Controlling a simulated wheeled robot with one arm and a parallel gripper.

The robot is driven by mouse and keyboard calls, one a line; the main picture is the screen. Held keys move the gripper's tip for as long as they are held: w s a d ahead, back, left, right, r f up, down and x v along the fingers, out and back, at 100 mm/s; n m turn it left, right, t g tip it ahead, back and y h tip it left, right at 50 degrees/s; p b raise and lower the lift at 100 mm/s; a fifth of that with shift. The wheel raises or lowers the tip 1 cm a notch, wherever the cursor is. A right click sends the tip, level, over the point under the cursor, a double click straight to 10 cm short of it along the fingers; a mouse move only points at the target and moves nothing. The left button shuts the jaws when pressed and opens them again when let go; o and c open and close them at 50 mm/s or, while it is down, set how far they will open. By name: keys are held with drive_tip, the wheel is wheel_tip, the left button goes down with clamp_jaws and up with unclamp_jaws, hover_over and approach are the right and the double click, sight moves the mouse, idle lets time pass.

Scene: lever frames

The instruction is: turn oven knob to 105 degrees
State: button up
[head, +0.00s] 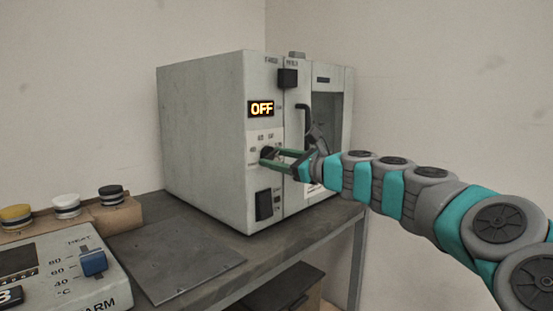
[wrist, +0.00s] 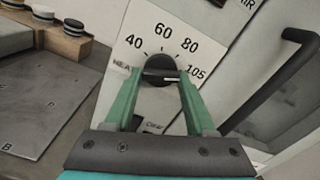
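The oven (head: 203,135) is a grey box with an orange display (head: 261,109) reading OFF. Its dark round knob (wrist: 158,69) sits on a white dial plate (wrist: 185,30) marked 40, 60, 80 and 105. The knob also shows in the head view (head: 266,152). My gripper (wrist: 160,79) reaches the knob from the front, with one green fingertip on each side of it. Whether the fingers press on the knob or leave a small gap is unclear. A dark bar with a pale edge crosses the knob roughly sideways. Where its pointer aims is hard to tell.
A black curved handle (head: 303,118) stands out to the right of the knob, close to my gripper. A black switch (head: 264,204) is below the knob. A control box with a blue slider (head: 93,262) and a flat grey plate (head: 178,262) lie on the bench at left.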

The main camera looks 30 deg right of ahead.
drive_tip(key=o, duration=0.4)
drive_tip(key=shift+o, duration=0.2)
drive_tip(key=v, duration=0.7)
drive_tip(key=shift+s+d+b, duration=0.2)
drive_tip(key=shift+s+b, duration=0.15)
drive_tip(key=shift+b, duration=0.05)
